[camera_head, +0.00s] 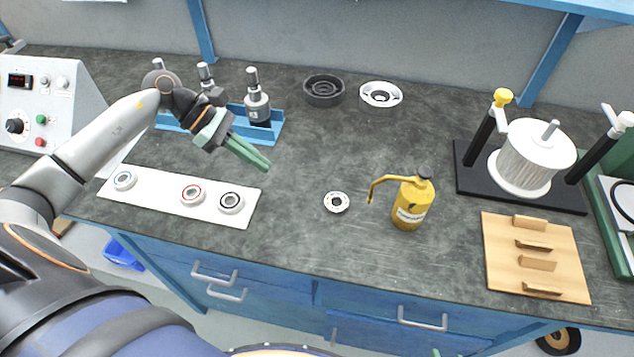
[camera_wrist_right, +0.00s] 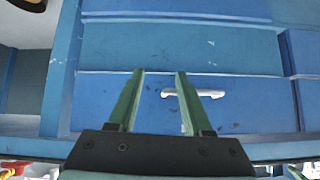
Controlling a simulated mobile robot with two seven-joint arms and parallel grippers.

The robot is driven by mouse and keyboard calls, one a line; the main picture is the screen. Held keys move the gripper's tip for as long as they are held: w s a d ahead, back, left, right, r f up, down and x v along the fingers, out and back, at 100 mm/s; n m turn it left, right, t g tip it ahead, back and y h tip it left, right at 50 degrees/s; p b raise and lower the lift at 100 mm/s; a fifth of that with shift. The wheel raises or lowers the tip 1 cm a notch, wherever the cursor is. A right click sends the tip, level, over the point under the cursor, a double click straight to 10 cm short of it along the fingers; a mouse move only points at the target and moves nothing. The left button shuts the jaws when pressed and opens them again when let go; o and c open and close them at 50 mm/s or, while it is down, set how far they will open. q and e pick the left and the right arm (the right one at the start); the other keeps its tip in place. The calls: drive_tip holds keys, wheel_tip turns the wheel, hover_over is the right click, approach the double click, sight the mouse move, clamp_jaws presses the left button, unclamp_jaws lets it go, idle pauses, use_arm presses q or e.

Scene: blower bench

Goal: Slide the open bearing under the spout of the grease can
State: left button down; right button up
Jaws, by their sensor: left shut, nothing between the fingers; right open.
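The open bearing (camera_head: 337,202) is a small pale ring lying flat on the dark bench top, left of the grease can. The grease can (camera_head: 411,203) is yellow and upright, with its spout (camera_head: 379,187) pointing left. The spout tip ends a little right of the bearing, with a gap between them in the picture. My left gripper (camera_head: 266,166) is shut and empty, above the bench to the upper left of the bearing. My right gripper (camera_wrist_right: 156,85) is open and empty in the right wrist view, facing the blue drawer fronts; it is not in the head view.
A white strip (camera_head: 157,194) with three bearings with coloured rings lies at the left front. A blue tool rack (camera_head: 277,129) stands behind it. Two round housings (camera_head: 324,89) sit at the back. A spool stand (camera_head: 464,183) and a wooden slotted board (camera_head: 502,265) are at right.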

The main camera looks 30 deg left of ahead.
use_arm(q)
drive_tip(key=shift+f, duration=0.15)
drive_tip(key=p, duration=0.1)
approach(312, 200)
drive_tip(key=x, duration=0.4)
drive_tip(key=shift+d+f, duration=0.1)
drive_tip(key=shift+f, duration=0.35)
drive_tip(key=shift+w+d+p, duration=0.2)
drive_tip(key=shift+d+p, duration=0.15)
drive_tip(key=shift+d, duration=0.25)
drive_tip(key=shift+w+d+p, duration=0.15)
drive_tip(key=shift+d+p, duration=0.15)
drive_tip(key=shift+d, duration=0.3)
drive_tip(key=shift+w+d+f, duration=0.1)
drive_tip(key=shift+w+d, duration=0.05)
drive_tip(key=shift+d, duration=0.5)
